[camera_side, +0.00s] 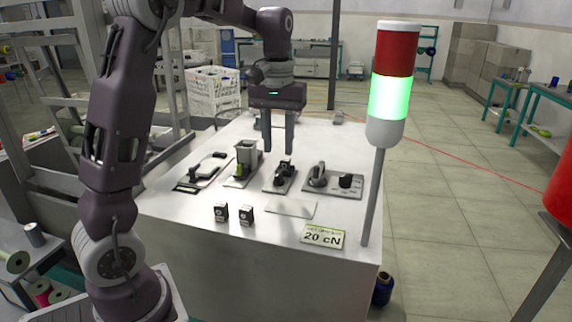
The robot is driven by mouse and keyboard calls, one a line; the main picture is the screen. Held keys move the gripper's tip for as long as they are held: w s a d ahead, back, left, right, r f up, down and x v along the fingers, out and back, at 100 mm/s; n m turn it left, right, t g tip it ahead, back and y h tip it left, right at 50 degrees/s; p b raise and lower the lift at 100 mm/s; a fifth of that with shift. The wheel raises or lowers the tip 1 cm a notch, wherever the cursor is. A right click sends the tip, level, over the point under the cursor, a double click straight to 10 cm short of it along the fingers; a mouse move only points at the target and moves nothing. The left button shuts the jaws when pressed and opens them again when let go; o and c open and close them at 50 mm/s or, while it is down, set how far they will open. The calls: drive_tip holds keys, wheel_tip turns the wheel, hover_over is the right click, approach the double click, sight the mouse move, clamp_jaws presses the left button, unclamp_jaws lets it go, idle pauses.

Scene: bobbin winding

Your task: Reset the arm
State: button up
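My gripper (278,152) hangs above the back middle of the white worktable (335,232), fingers pointing down. The two fingers are apart and I see nothing between them. The fingertips look to be above the row of devices; the exact height is hard to tell. My arm rises at the left of the picture and reaches across to the right, over the table.
A row of small devices on dark plates includes a grey holder (246,155) and a knob unit (345,182). Two small black boxes (221,212), a blank plate (290,208) and a "20 cN" card (323,236) lie in front. A signal tower (390,95) glows green at the right.

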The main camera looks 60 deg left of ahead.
drive_tip(key=s+d+r+m+t, duration=0.4)
drive_tip(key=s+d+m, duration=0.1)
drive_tip(key=s+d, duration=0.8)
drive_tip(key=s+d+f+m+t, duration=0.1)
drive_tip(key=s+d+f+m, duration=0.1)
drive_tip(key=s, duration=0.6)
drive_tip(key=shift+d+f+m+t, duration=0.15)
drive_tip(key=shift+f+m+t, duration=0.15)
drive_tip(key=shift+f+m, duration=0.45)
